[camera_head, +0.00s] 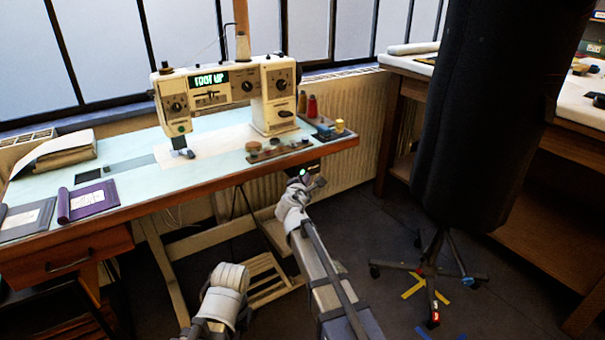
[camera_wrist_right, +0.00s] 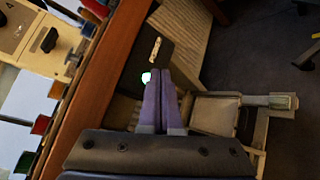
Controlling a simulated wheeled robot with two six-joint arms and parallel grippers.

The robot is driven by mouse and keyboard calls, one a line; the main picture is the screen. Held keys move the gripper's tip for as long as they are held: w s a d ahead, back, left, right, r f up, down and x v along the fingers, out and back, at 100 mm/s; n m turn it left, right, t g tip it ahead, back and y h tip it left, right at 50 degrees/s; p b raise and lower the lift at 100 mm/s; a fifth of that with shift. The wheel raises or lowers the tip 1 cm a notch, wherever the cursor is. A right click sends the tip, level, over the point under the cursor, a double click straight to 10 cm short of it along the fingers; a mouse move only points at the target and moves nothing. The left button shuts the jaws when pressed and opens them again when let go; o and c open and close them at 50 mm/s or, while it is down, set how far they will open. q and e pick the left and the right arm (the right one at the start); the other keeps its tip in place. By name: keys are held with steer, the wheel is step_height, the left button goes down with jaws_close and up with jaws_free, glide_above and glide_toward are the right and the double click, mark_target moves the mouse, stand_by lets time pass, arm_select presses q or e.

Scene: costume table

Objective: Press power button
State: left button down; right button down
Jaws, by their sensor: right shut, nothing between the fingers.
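A cream sewing machine (camera_head: 222,88) stands on the pale table top, its small display lit with green letters. A dark switch panel (camera_head: 312,171) is under the table's front edge at the right, with a bright green-white light on it. In the right wrist view this dark panel (camera_wrist_right: 152,50) carries a small pale label, and the glowing button (camera_wrist_right: 146,77) is at the left fingertip. My right gripper (camera_wrist_right: 161,72) is shut and empty, its purple fingertips at the panel beside the light. I cannot tell whether they touch it. My left gripper does not show.
The wooden table edge (camera_wrist_right: 92,85) runs close along the left of my right gripper. Thread spools (camera_head: 312,106) and a tray of small parts stand above on the table. A black dress form (camera_head: 480,110) on a wheeled base stands at the right.

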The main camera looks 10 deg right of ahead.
steer(key=shift+w+a, duration=0.1)
steer(key=shift+w, duration=0.15)
steer(key=shift+w+a, duration=0.15)
steer(key=shift+w, duration=0.3)
stand_by(0.6)
steer(key=shift+s, duration=0.15)
steer(key=shift+s+d, duration=0.35)
steer(key=shift+s, duration=0.4)
steer(key=s, duration=0.2)
steer(key=s+d, duration=0.2)
steer(key=s, duration=0.1)
steer(key=shift+s, duration=0.3)
stand_by(1.4)
